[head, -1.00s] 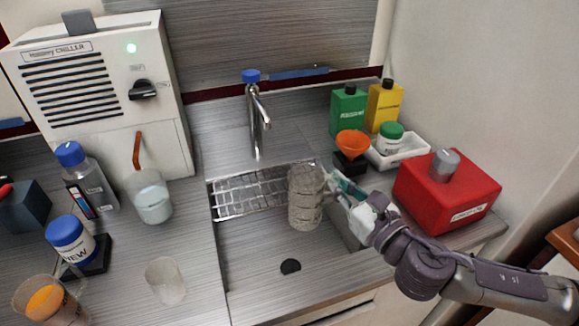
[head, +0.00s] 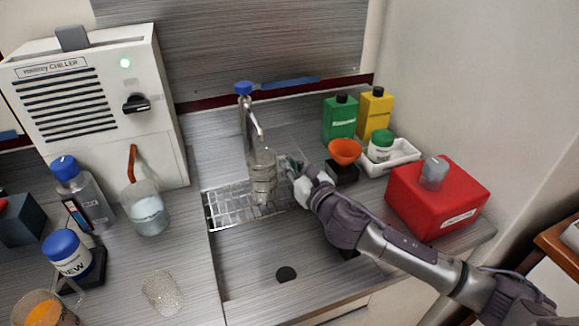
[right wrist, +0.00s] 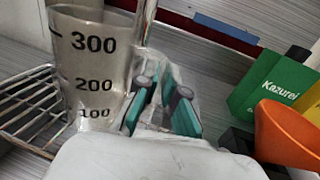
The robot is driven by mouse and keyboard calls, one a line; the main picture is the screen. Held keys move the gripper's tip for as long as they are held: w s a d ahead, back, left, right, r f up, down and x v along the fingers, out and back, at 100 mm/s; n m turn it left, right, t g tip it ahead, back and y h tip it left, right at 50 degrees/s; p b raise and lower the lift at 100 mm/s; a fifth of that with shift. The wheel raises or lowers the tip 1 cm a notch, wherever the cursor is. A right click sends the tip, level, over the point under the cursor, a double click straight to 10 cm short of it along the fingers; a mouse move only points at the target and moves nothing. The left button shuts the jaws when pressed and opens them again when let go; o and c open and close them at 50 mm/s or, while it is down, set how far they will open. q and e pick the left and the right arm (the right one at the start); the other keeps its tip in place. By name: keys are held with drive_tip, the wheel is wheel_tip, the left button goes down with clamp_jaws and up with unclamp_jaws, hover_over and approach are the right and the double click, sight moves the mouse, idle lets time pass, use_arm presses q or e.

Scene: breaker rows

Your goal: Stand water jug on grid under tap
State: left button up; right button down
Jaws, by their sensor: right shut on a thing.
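The water jug (head: 262,180) is clear with graduation marks and stands upright at the wire grid (head: 225,207), under the tap (head: 251,118). In the right wrist view the jug (right wrist: 88,65) shows marks 100, 200 and 300, and the grid (right wrist: 30,105) is beside and behind it. My right gripper (head: 290,168) is at the jug's right side and shut on it; the green-padded fingers (right wrist: 160,105) show in the right wrist view. I cannot tell whether the jug's base touches the grid. My left gripper is not in view.
The open sink (head: 270,255) lies in front of the grid. A red container (head: 438,200), an orange funnel (head: 345,150) and a white tray (head: 402,154) stand at the right. A chiller (head: 90,110), a beaker (head: 147,210) and bottles stand at the left.

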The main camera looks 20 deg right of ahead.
drive_tip(key=shift+f, duration=0.3)
drive_tip(key=c, duration=1.3)
unclamp_jaws()
drive_tip(key=shift+s+r, duration=0.1)
drive_tip(key=b+v, duration=0.1)
drive_tip(key=v, duration=1)
drive_tip(key=shift+s+d, duration=0.2)
drive_tip(key=shift+s, duration=0.2)
